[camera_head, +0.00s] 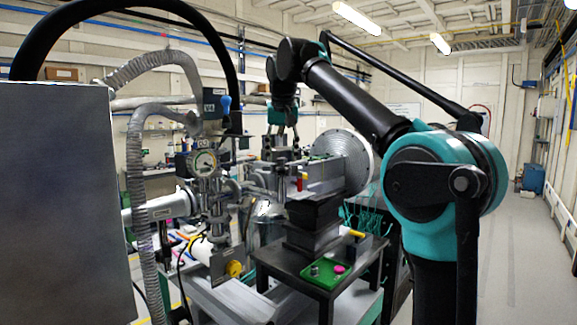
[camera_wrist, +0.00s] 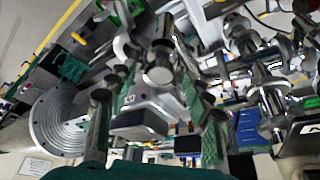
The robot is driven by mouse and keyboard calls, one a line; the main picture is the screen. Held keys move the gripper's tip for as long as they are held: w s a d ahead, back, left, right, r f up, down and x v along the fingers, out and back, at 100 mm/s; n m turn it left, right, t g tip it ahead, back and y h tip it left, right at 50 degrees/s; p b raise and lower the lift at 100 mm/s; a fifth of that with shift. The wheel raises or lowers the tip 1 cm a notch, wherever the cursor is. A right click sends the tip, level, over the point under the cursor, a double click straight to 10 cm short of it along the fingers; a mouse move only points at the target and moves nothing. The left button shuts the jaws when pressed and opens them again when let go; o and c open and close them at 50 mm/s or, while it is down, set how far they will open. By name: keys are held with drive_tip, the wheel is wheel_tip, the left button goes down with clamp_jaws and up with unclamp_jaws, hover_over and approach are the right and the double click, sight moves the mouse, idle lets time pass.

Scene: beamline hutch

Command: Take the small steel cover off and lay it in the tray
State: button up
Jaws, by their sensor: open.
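My gripper (camera_head: 281,143) hangs fingers-down over the steel instrument stack in the middle of the head view. In the wrist view its two fingers (camera_wrist: 158,62) are spread apart, with green pads on their inner sides. A small round steel piece (camera_wrist: 158,75), which looks like the cover, shows between the fingers. I cannot tell whether either finger touches it. In the head view the cover is too small and crowded to make out clearly. The green tray (camera_head: 312,279) stands on the dark low table, with a pink disc (camera_head: 338,269) and a small steel piece (camera_head: 314,271) in it.
A large ribbed steel disc (camera_head: 350,158) stands right behind the instrument stack. At left are a gauge (camera_head: 204,163), pipes and a flexible metal hose (camera_head: 136,190). A grey panel (camera_head: 65,205) blocks the far left. Open floor (camera_head: 520,265) lies at right.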

drive_tip(key=shift+w+f, duration=0.15)
drive_tip(key=shift+f, duration=0.2)
clamp_jaws()
drive_tip(key=shift+r, duration=0.15)
wheel_tip(320, 180, up, 10)
idle(0.8)
